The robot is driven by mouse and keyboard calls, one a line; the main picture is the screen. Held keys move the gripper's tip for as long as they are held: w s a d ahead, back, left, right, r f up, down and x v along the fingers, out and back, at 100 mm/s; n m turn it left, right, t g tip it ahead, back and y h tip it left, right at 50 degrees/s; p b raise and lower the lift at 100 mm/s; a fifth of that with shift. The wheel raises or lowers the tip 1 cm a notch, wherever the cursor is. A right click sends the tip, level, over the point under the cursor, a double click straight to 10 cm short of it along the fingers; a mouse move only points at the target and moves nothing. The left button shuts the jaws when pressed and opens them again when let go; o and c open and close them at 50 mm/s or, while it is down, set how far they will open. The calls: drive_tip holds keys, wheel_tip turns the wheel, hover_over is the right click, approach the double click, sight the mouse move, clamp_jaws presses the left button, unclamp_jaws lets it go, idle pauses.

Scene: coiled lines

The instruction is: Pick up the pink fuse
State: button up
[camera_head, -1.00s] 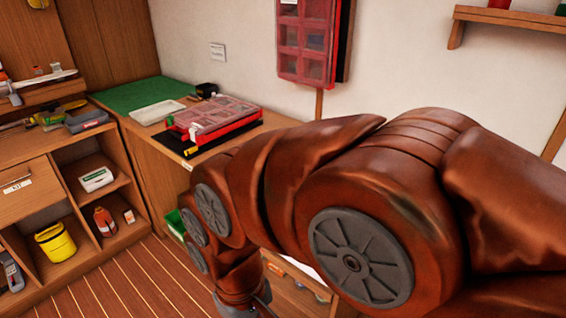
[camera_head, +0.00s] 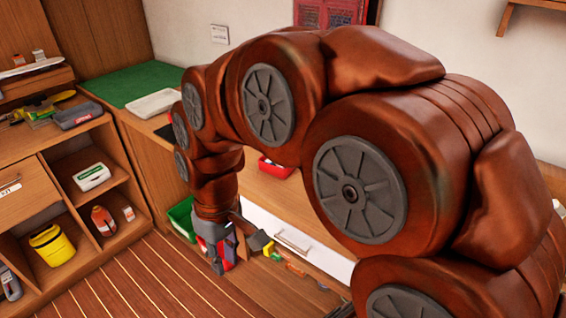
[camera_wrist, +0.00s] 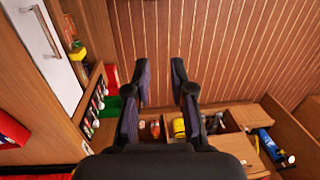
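I cannot make out a pink fuse in either view. My gripper (camera_head: 218,258) hangs pointing down in front of the workbench in the head view, above the wooden floor. In the wrist view my gripper (camera_wrist: 160,72) has its two dark fingers spread, with only floor planks visible between the tips.
A green bin (camera_head: 181,218) stands behind my gripper, with a white-fronted drawer (camera_head: 290,238) to the right. Left are cubbies with a yellow container (camera_head: 52,245). A white tray (camera_head: 154,103) lies on the bench's green mat (camera_head: 130,84). The floor (camera_head: 150,285) is clear.

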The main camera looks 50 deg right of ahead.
drive_tip(key=w+d+r+n+t, duration=0.1)
drive_tip(key=w+d+r+t, duration=0.15)
drive_tip(key=w+d, duration=1.2)
drive_tip(key=d+f+t, duration=0.2)
drive_tip(key=d+t, duration=0.1)
drive_tip(key=d, duration=2)
drive_tip(key=shift+d+p+x, duration=0.1)
drive_tip(key=shift+p+x, duration=0.7)
drive_tip(key=shift+x, duration=1.05)
drive_tip(key=shift+d+p+x, duration=0.15)
drive_tip(key=shift+p+x, duration=0.6)
drive_tip(key=shift+x, duration=1.1)
drive_tip(key=shift+c, duration=0.4)
clamp_jaws()
